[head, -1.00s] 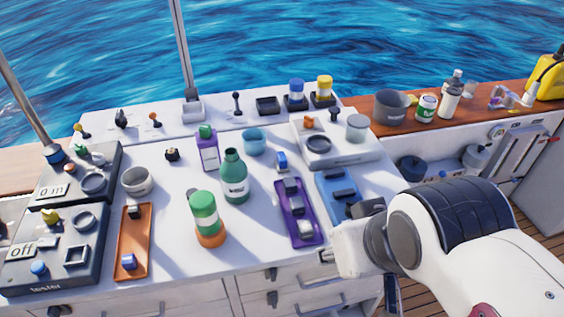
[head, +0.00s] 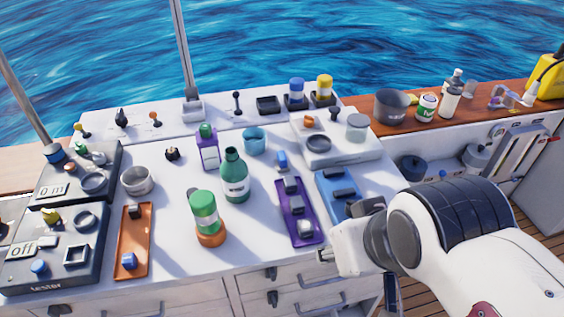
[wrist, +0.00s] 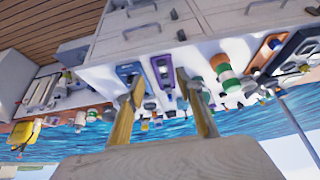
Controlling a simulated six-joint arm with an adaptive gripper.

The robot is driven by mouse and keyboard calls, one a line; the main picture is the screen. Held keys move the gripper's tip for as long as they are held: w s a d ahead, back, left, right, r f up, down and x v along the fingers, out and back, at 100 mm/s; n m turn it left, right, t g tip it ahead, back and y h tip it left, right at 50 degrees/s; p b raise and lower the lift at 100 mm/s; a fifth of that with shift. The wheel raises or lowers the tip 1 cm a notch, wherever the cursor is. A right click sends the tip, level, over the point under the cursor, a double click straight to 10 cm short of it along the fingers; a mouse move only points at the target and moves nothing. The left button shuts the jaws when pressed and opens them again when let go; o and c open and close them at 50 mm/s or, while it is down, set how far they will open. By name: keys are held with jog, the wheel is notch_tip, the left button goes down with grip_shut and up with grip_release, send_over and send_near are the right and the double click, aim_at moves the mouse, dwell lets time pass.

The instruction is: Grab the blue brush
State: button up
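I cannot pick out a clear blue brush. A small blue-and-white piece (head: 281,160) stands on the white counter behind the purple tray; it is too small to tell what it is. A flat blue tray (head: 350,208) with dark blocks lies at the counter's right side; it also shows in the wrist view (wrist: 128,70). My gripper (head: 325,256) is at the counter's front right edge, partly hidden by my wrist. In the wrist view, upside down, my gripper (wrist: 162,98) has its two fingers apart, with nothing held between them.
A purple tray (head: 297,222), green bottle (head: 235,178), green-and-orange cylinder (head: 204,212) and orange tray (head: 133,240) stand on the counter. Tester boxes (head: 50,265) are at left. A wooden shelf with a grey pot (head: 391,107) is at right. Drawers with handles line the front.

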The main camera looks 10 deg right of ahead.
jog(key=w+f+t, duration=0.2)
jog(key=w, duration=0.8)
jog(key=w+f+t, duration=0.1)
jog(key=w+f, duration=0.1)
jog(key=w, duration=0.9)
jog(key=t, duration=0.3)
send_near(282, 156)
jog(key=shift+w+f+t, duration=0.3)
jog(key=shift+w+f, duration=0.1)
jog(key=shift+x, duration=1.3)
jog(key=shift+x, duration=2.55)
jog(key=shift+f, duration=0.1)
